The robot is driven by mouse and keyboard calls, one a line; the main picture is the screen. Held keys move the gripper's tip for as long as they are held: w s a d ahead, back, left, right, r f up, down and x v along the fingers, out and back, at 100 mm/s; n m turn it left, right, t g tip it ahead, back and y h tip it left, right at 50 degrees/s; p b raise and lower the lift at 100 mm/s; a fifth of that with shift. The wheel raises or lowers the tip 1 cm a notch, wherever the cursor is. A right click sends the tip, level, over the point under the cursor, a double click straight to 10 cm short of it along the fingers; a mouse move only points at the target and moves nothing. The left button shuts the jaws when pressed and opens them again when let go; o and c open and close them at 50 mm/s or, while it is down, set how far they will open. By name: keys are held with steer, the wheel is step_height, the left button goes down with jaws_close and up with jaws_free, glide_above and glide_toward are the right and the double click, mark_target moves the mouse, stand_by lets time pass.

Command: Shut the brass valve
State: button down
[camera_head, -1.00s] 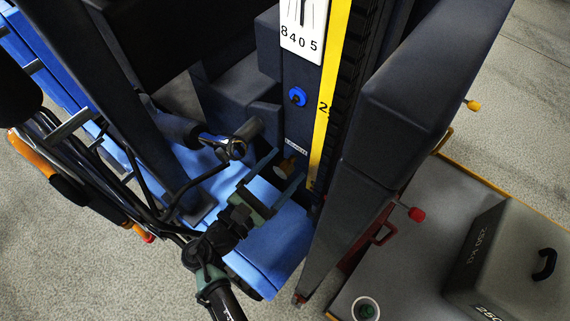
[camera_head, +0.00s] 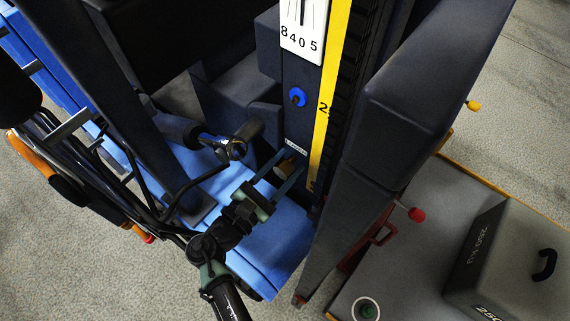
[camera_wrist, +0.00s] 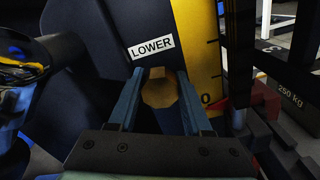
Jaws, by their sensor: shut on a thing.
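The brass valve (camera_head: 286,166) is a small faceted knob on the dark column, below the blue knob. In the wrist view the brass valve (camera_wrist: 159,92) sits between my two blue fingers, under a white label reading "LOWER" (camera_wrist: 152,47). My gripper (camera_head: 292,161) is shut on the valve, with one finger on each side of it. The wrist view shows my gripper (camera_wrist: 160,76) from behind. The lower part of the valve is partly hidden by the gripper body.
A blue knob (camera_head: 298,97) is higher on the column, beside a yellow scale (camera_head: 327,110). A dark cylinder with a blue-and-metal end (camera_head: 232,148) stands close left of my gripper. A thick dark post (camera_head: 385,130) is close on the right. A red knob (camera_head: 417,214) sticks out beyond it.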

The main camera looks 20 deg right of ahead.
steer(key=shift+f+m, duration=0.1)
steer(key=shift+m, duration=0.2)
steer(key=shift+f+m+b, duration=0.1)
steer(key=shift+m+b, duration=0.75)
steer(key=shift+m, duration=0.15)
steer(key=m+b, duration=0.2)
steer(key=m, duration=0.1)
steer(key=m+b, duration=0.3)
steer(key=m, duration=0.2)
steer(key=shift+m+b, duration=0.3)
steer(key=shift+b, duration=0.1)
steer(key=shift+c, duration=1.7)
jaws_free()
steer(key=shift+a, duration=0.15)
